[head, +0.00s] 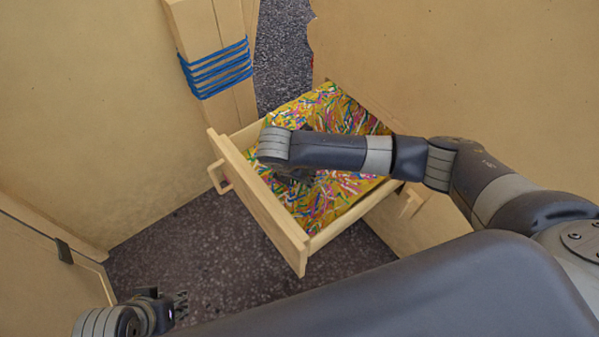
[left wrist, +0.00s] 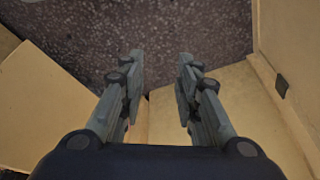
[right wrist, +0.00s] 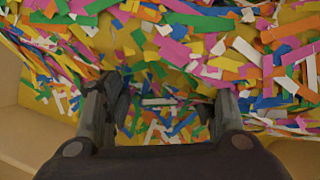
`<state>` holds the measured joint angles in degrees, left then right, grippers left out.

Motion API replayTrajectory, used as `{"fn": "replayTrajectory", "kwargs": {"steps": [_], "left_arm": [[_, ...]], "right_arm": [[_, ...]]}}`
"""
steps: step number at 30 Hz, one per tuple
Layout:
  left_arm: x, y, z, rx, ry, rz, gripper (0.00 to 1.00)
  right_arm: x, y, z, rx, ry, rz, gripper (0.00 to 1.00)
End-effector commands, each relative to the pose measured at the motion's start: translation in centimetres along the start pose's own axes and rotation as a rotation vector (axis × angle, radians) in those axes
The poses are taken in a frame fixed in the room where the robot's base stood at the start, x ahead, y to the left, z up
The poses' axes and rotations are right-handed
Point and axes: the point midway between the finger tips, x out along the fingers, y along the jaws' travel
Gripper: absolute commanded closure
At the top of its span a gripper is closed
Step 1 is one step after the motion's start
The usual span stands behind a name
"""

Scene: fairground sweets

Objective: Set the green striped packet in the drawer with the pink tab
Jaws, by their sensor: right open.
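An open wooden drawer (head: 258,205) stands out from a cabinet in the head view. Its inside is yellow and covered with multicoloured strips. I cannot make out a green striped packet or a pink tab in any view. My right gripper (head: 296,177) is down inside the drawer, mostly hidden behind its own wrist. In the right wrist view my right gripper (right wrist: 166,95) has its fingers apart over the strips, with no packet visible between them. My left gripper (head: 181,306) is low at the bottom left, away from the drawer. In the left wrist view my left gripper (left wrist: 161,65) is open and empty.
Wooden boards (head: 213,60) bound with blue cord (head: 217,70) stand behind the drawer. A pale handle (head: 220,177) sticks out from the drawer's front. Tan panels rise left and right. Dark speckled floor (head: 200,255) is clear below and left of the drawer.

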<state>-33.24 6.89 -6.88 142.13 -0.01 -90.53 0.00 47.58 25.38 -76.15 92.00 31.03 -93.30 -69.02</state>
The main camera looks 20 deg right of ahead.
Motion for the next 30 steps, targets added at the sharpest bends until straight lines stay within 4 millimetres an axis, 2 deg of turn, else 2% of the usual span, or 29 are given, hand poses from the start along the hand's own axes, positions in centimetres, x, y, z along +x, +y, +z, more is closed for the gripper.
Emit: {"fn": "replayTrajectory", "kwargs": {"steps": [4,7,14,15,18,21,30], "left_arm": [[0.0,0.0,0.0,0.000,0.000,0.000,0.69],[-0.5,0.0,-0.1,0.000,-0.001,0.000,0.69],[-2.3,-0.1,-0.8,0.000,0.002,0.000,0.69],[-1.9,-0.1,-0.8,0.000,0.003,0.001,0.69],[0.9,0.1,-0.6,0.001,-0.017,0.003,0.69],[2.4,0.1,-0.5,0.002,-0.023,0.005,0.69],[4.9,0.3,0.0,0.004,-0.034,0.007,0.69]], "right_arm": [[-0.4,0.0,0.1,0.000,0.000,0.001,0.47],[-1.6,0.1,0.1,0.000,0.001,0.003,0.47],[-6.8,0.2,0.2,-0.001,0.000,0.006,0.47],[-7.3,0.1,0.2,0.000,-0.001,0.003,0.47],[-8.7,0.1,0.1,0.000,0.001,0.002,0.47],[-10.0,0.1,0.1,0.000,0.000,0.002,0.47],[-12.1,0.1,0.1,0.002,-0.001,0.001,0.47]]}}
